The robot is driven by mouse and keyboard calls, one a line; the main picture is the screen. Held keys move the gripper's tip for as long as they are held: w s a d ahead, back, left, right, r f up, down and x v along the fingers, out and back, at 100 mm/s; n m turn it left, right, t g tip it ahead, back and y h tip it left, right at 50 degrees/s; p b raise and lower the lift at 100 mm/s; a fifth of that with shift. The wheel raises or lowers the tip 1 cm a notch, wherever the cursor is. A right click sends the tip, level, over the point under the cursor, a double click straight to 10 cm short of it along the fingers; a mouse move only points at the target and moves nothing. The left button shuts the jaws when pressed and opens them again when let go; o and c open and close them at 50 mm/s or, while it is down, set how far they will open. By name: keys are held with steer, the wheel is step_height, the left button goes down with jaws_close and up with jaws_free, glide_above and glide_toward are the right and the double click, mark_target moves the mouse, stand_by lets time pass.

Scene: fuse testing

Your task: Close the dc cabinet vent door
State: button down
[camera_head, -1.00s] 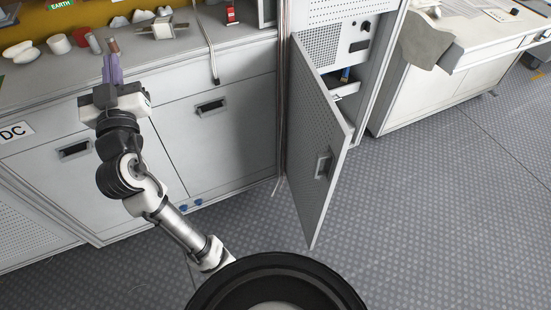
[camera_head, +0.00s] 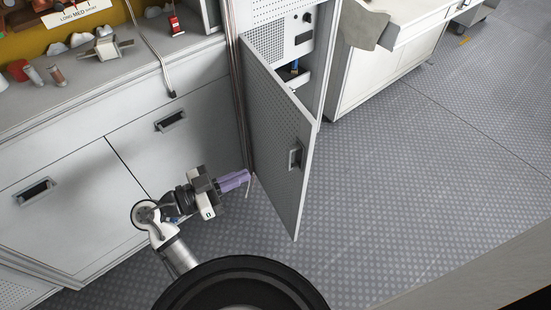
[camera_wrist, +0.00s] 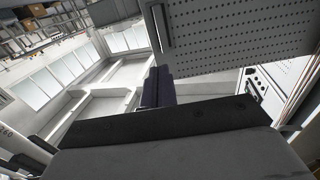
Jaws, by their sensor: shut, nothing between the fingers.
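The perforated grey vent door (camera_head: 272,142) stands swung open from the cabinet (camera_head: 262,28), hinged on its left side, with a recessed handle (camera_head: 295,156) near its free edge. Behind it, part of the cabinet's inside shows, with a blue item (camera_head: 295,68) low in it. My gripper (camera_head: 247,176) is shut and empty. In the head view it is left of the door, low near the hinge side, pointing right; whether it touches the door I cannot tell. In the wrist view the door (camera_wrist: 235,40) fills the upper right, above my gripper's fingers (camera_wrist: 157,88).
A grey counter (camera_head: 80,90) with drawers and doors below runs along the left, with small parts and a red item (camera_head: 176,24) on top. A hanging cable (camera_head: 153,50) droops over its front. A white desk (camera_head: 395,60) stands right of the cabinet. The patterned floor (camera_head: 400,180) at right is clear.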

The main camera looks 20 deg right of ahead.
steer(key=w+d+p, duration=0.1)
steer(key=d+p, duration=0.1)
steer(key=d, duration=0.8)
steer(key=shift+w, duration=0.2)
steer(key=shift+d, duration=0.15)
